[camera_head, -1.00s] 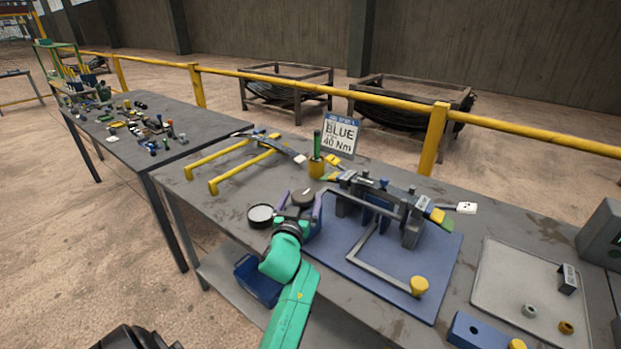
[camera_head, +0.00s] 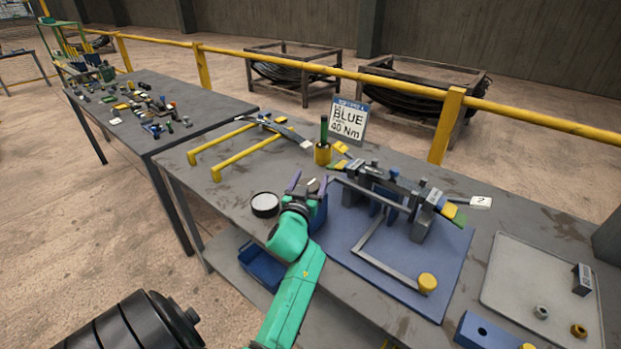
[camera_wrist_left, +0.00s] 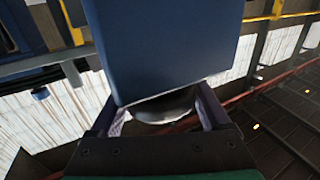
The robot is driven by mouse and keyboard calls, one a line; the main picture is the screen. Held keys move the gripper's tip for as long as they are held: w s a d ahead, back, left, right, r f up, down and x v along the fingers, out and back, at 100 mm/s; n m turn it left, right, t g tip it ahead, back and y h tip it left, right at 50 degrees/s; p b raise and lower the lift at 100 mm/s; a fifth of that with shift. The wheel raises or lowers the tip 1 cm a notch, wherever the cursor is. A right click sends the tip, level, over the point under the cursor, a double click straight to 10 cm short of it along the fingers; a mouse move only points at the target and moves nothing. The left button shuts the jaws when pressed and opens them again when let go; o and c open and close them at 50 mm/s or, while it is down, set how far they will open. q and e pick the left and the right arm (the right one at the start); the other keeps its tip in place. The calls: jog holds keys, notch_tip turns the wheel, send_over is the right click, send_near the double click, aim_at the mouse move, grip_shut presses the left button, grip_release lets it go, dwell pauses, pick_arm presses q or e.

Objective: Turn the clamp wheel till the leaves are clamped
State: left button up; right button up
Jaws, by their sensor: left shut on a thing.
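My left gripper (camera_head: 310,187) is at the left end of the clamp fixture, in front of a blue block (camera_head: 318,212). Its purple fingers are shut on a round dark part, which I take to be the clamp wheel (camera_head: 313,185); the fingers hide much of it. In the left wrist view the wheel (camera_wrist_left: 165,108) shows as a grey curved edge between the fingers, below a large blue block (camera_wrist_left: 165,45). The leaves (camera_head: 395,183) lie across the grey fixture posts on the blue base plate (camera_head: 445,285). I cannot tell how tight they are. My right gripper is not in view.
A round white-topped pot (camera_head: 265,204) stands just left of my gripper. A grey bar with a yellow knob (camera_head: 428,283) crosses the plate. A tray (camera_head: 505,285) lies right.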

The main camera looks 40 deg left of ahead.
pick_arm(q)
jog(key=m+h+p, duration=0.1)
jog(key=p, duration=0.1)
jog(key=m+t+h+p, duration=0.1)
jog(key=h+p, duration=0.1)
jog(key=m+h+p, duration=0.1)
jog(key=h+p, duration=0.1)
jog(key=shift+w+d+r+m+t, duration=0.1)
jog(key=shift+d+r+m+t, duration=0.15)
jog(key=shift+d+m+t, duration=0.1)
jog(key=h, duration=0.1)
jog(key=m+h, duration=0.1)
jog(key=shift+d+f+m+h+p, duration=0.15)
jog(key=shift+m+h+p, duration=0.1)
jog(key=shift+h+p, duration=0.15)
jog(key=shift+d+f+m+h, duration=0.15)
jog(key=shift+m+h, duration=0.55)
jog(key=shift+h, duration=0.4)
jog(key=shift+d+m+h+b, duration=0.15)
jog(key=shift+m+h, duration=0.3)
jog(key=shift+h, duration=0.15)
jog(key=shift+d+m+h+b, duration=0.1)
jog(key=shift+m+h+b, duration=0.05)
jog(key=shift+m+h, duration=0.4)
jog(key=shift+d+h, duration=0.1)
jog(key=shift+h, duration=0.25)
jog(key=o, duration=1.1)
jog(key=shift+o, duration=0.5)
jog(key=shift+w+f, duration=0.1)
jog(key=shift+w, duration=0.05)
